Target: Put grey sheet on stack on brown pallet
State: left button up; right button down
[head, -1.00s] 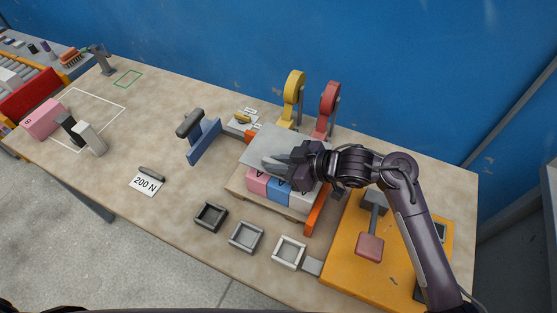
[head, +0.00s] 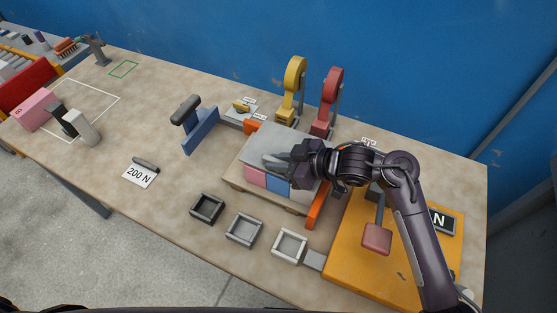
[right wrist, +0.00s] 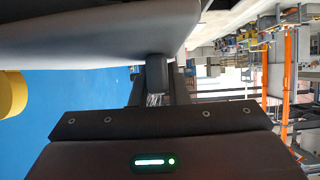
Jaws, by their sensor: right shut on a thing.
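The grey sheet (head: 262,142) lies roughly level over the stack of pink, blue and white blocks (head: 278,183). The stack stands on the brown pallet (head: 238,186). My right gripper (head: 272,163) is shut on the sheet near its front side, over the stack. The gripper and wrist hide the sheet's right part and much of the white block. Whether the sheet fully rests on the blocks I cannot tell. In the right wrist view a broad grey surface, seemingly the sheet (right wrist: 90,30), spans the top beside a dark finger. My left gripper is not in view.
Orange stops (head: 318,206) flank the pallet. Behind stand a yellow clamp (head: 292,88) and a red clamp (head: 329,102). A blue block with a grey handle (head: 200,130) stands left. Small square trays (head: 244,230) lie in front, an orange board (head: 352,262) at right.

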jog(key=shift+f+b, duration=0.3)
jog(key=shift+f, duration=0.25)
jog(key=c, duration=1.3)
grip_release()
jog(key=p+v, duration=0.5)
jog(key=v, duration=0.1)
jog(key=shift+d+r+p, duration=0.15)
jog(key=shift+r+p, duration=0.15)
jog(key=shift+p, duration=0.1)
jog(key=shift+s+d+r+p, duration=0.15)
jog(key=shift+s+d+p, duration=0.2)
jog(key=shift+d, duration=0.25)
jog(key=shift+a, duration=0.1)
